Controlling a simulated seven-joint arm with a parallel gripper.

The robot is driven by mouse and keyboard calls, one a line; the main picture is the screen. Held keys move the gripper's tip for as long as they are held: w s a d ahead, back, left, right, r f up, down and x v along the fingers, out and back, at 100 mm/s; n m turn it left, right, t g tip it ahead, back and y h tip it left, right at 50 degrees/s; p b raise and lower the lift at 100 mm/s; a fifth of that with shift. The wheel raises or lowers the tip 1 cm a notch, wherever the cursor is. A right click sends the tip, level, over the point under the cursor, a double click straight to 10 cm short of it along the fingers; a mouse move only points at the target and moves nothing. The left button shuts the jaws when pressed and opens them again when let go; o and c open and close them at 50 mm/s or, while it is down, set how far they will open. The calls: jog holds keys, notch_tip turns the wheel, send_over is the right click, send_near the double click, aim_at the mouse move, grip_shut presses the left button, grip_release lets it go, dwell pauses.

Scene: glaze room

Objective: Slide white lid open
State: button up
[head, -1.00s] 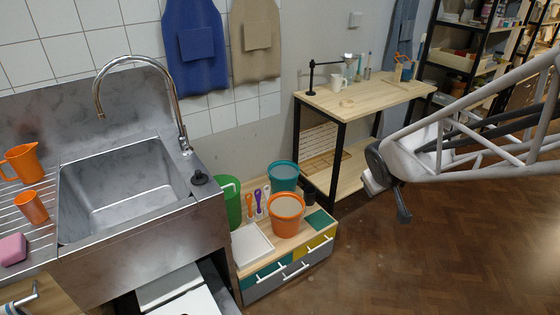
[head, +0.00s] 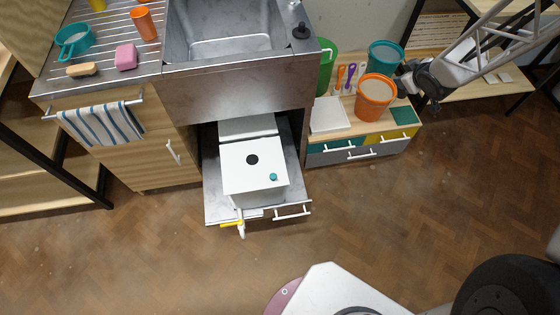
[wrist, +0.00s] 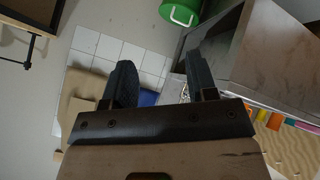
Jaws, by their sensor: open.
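A white box (head: 255,187) stands on a pulled-out metal tray under the sink. Its flat white top panel, which looks like the lid (head: 236,173), has a black round spot and a small teal knob (head: 273,177) near its front right corner. A second white panel (head: 247,127) lies behind it, partly under the sink. My gripper (wrist: 158,72) is open and empty, with two dark fingers apart in the wrist view. In the head view my arm's end is at the upper right, by the orange bucket, well away from the box. The wrist view does not show the lid.
The tray (head: 215,205) has a white front handle and a yellow-and-white fitting (head: 238,224). Right of it stands a low drawer unit (head: 358,152) with an orange bucket (head: 375,97) and a teal one (head: 385,56). The floor before the tray is clear.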

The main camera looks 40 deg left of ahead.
jog(key=s+a+f+n+g+y, duration=0.2)
jog(key=a+f+n+g+y, duration=0.15)
jog(key=a+f, duration=0.8)
jog(key=n+g+y, duration=0.4)
jog(key=n+g, duration=0.5)
jog(key=g, duration=0.7)
send_near(273, 175)
jog(key=shift+m+x, duration=0.25)
jog(key=shift+x, duration=0.9)
jog(key=shift+s, duration=0.15)
jog(key=shift+x, duration=3.8)
jog(key=shift+f, duration=0.1)
jog(key=shift+c, duration=0.4)
grip_shut()
